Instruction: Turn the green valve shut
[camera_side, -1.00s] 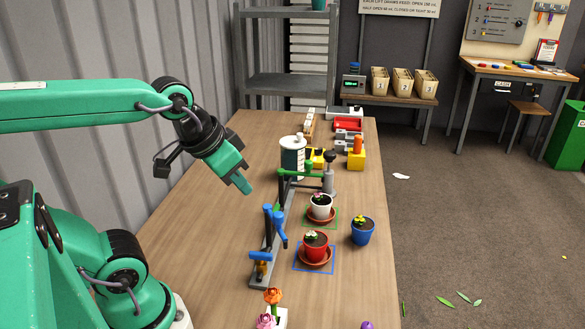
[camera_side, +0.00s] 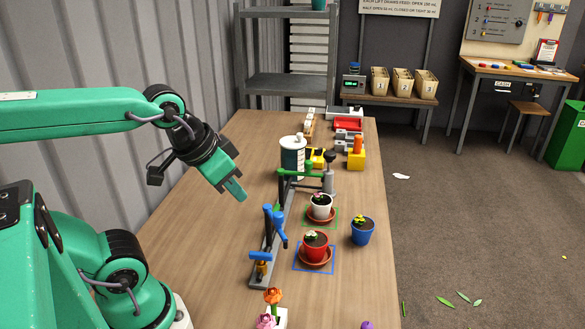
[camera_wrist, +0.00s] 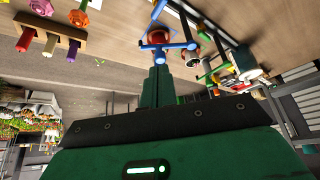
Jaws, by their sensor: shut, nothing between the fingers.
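The green valve (camera_side: 302,174) is a green bar handle on the far part of a grey rail (camera_side: 258,272) standing on the wooden table. In the wrist view its green bar (camera_wrist: 216,72) shows right of my fingers. A blue handle (camera_side: 275,222) stands nearer on the same rail, and a blue tap handle (camera_side: 260,256) sits at the near end. My gripper (camera_side: 240,196) is shut and empty. It hangs above the table, left of the rail, apart from the green valve. In the wrist view my gripper (camera_wrist: 158,68) points toward the blue parts.
A red pot (camera_side: 315,243) and a white pot (camera_side: 321,207) stand on saucers right of the rail. A blue pot (camera_side: 362,231) is farther right. A white-topped canister (camera_side: 293,157) stands behind the green valve. The table left of the rail is clear.

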